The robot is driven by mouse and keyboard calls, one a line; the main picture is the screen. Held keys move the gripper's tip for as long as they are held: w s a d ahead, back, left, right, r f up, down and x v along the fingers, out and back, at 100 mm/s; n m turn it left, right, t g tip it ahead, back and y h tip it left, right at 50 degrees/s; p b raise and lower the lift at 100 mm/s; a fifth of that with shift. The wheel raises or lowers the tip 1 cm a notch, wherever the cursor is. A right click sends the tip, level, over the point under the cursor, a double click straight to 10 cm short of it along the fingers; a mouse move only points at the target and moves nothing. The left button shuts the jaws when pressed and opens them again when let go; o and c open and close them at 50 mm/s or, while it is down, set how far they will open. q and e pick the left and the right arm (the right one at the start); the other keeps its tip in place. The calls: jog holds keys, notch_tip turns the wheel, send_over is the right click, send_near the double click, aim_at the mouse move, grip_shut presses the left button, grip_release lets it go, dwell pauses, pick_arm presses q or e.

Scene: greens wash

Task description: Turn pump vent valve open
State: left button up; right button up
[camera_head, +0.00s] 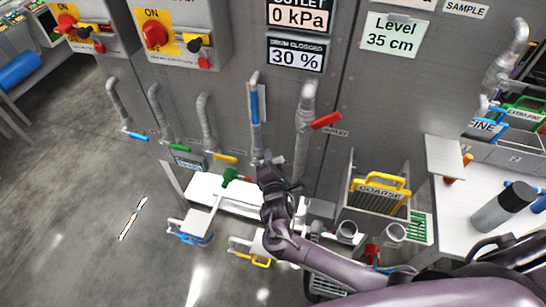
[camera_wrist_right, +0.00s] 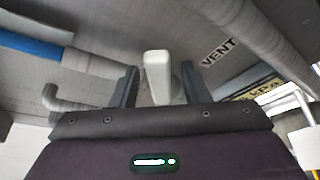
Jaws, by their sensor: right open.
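My right gripper (camera_head: 267,163) is at the lower front of the grey panel, below the blue-wrapped pipe, its arm coming in from the lower right. In the right wrist view, the open right gripper (camera_wrist_right: 159,82) has a finger on each side of a pale handle (camera_wrist_right: 157,72), with small gaps visible at both sides. A VENT label (camera_wrist_right: 219,48) is on the panel just right of this handle, which fits the pump vent valve. The gripper hides the handle in the head view, and its turned position is hard to tell. My left gripper is not in view.
A red lever (camera_head: 326,121) on a grey pipe is just right of and above the gripper. A yellow lever (camera_head: 226,158) and a green handle (camera_head: 229,176) are to its left. A yellow-handled coarse basket (camera_head: 380,186) and a white table (camera_head: 470,190) stand to the right.

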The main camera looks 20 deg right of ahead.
jog(key=v, duration=0.5)
jog(key=shift+s, duration=0.15)
jog(key=shift+c, duration=0.3)
